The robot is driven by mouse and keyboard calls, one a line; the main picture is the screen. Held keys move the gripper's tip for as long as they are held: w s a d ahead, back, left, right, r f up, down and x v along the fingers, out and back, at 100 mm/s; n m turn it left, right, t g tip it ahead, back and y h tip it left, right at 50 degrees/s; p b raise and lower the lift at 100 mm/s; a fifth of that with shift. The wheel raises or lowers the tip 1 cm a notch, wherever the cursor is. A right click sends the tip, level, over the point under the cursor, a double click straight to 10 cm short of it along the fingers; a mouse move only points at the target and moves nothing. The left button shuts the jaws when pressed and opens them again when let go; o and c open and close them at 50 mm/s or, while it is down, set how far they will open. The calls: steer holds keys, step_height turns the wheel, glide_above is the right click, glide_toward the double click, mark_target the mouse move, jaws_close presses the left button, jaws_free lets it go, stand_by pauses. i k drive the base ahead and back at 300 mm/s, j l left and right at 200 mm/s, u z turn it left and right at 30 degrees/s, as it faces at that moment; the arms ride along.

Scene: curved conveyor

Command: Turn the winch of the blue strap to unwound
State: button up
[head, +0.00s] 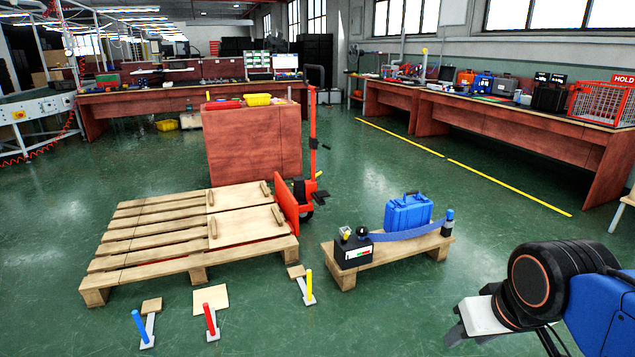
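A blue strap (405,232) runs across the front of a blue case (408,212) on a low wooden bench (390,252). Its left end meets a black box (353,252) with a small red, green and white label. On top of this box are a dark blue round part (362,233) and a small yellow and black part (345,233); which is the winch handle I cannot tell. The strap's right end meets a dark post with a blue top (448,222). My gripper (462,328) is at the lower right, well apart from the bench; its finger opening is unclear.
A wooden pallet (150,240) with a red pallet jack (290,205) stands left of the bench. Blue (140,326), red (210,319) and yellow (309,286) levers stand on the floor in front. The green floor between my gripper and the bench is clear.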

mark_target(362, 232)
steer(key=i+l, duration=0.15)
steer(key=i, duration=0.45)
steer(key=i+l, duration=0.1)
steer(key=i, duration=0.45)
steer(key=i+l, duration=0.15)
steer(key=i, duration=0.45)
